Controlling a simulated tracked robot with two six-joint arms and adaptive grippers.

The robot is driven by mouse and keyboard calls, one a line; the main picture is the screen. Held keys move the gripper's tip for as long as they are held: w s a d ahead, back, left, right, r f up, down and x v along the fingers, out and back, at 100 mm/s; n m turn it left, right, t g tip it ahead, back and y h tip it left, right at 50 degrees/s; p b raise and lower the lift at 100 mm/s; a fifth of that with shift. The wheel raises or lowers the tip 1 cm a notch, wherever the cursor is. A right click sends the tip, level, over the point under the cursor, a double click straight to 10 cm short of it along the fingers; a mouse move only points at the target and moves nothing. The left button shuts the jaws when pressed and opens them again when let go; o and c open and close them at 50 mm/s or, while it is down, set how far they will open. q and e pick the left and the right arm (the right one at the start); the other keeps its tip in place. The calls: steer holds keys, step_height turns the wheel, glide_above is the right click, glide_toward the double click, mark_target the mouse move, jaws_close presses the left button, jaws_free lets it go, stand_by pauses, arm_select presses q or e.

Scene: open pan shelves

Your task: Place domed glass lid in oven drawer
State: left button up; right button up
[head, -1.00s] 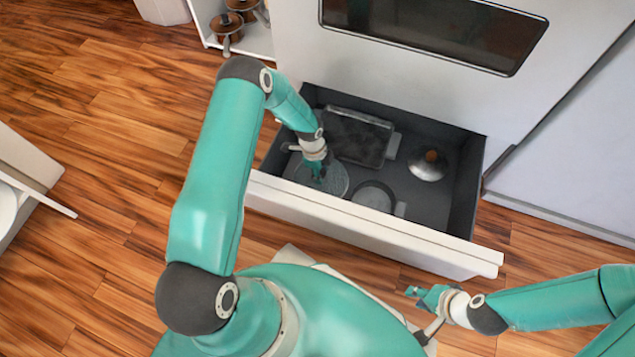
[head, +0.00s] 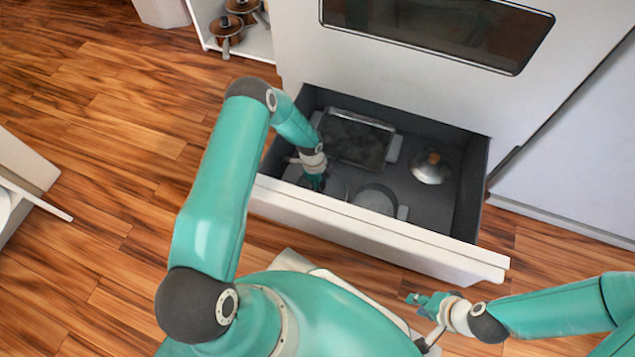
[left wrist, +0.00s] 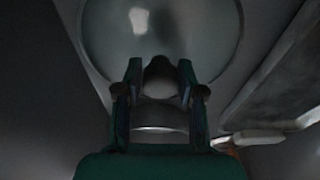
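The domed glass lid (left wrist: 205,40) fills the top of the left wrist view, with its knob (left wrist: 160,72) between my left fingers. In the head view, part of the clear lid (head: 337,187) shows beside my left gripper (head: 313,182), low in the front left of the oven drawer. My left gripper is shut on the lid's knob. Whether the lid touches the drawer floor is hidden. The oven drawer (head: 380,233) is pulled out. My right gripper (head: 422,303) is empty in front of the drawer, its fingertips apart.
A rectangular tray (head: 355,140) lies at the drawer's back left. A round pan or lid (head: 375,200) lies front centre. A shiny domed lid with a brown knob (head: 430,168) lies to the right. The drawer's right floor is partly bare. Copper pots (head: 228,30) stand on a shelf.

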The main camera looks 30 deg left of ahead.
arm_select(q)
steer(key=shift+o, duration=1.1)
steer(key=shift+r, duration=0.1)
steer(key=r+p, duration=0.1)
steer(key=r, duration=0.2)
steer(key=a+r+p, duration=0.1)
steer(key=r+p, duration=0.1)
steer(key=r, duration=0.2)
steer(key=r+p, duration=0.2)
steer(key=r, duration=0.1)
steer(key=shift+s+a+r, duration=0.15)
steer(key=shift+a+r, duration=0.1)
steer(key=shift+r, duration=0.05)
steer(key=shift+a+r, duration=0.1)
steer(key=shift+r, duration=0.55)
